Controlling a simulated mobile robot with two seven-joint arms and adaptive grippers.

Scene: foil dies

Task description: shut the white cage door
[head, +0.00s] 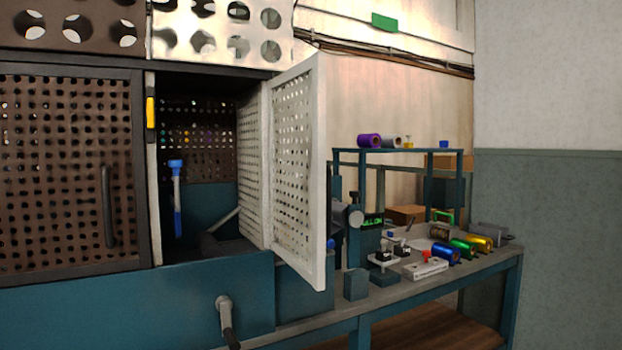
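The white cage door (298,165) is a perforated panel in a white frame. It stands open, swung outward on the right side of the cage opening. Through the opening I see a dark interior with a perforated back wall and a blue-handled tool (177,200) standing upright. A white post with a yellow part (151,113) edges the opening on the left. Neither of my grippers is in view.
A dark perforated door (70,170) with a handle is left of the opening. A crank handle (227,318) sticks out of the blue front below. At right, a bench (450,275) holds colored foil rolls (445,252) and small devices, partly behind the door.

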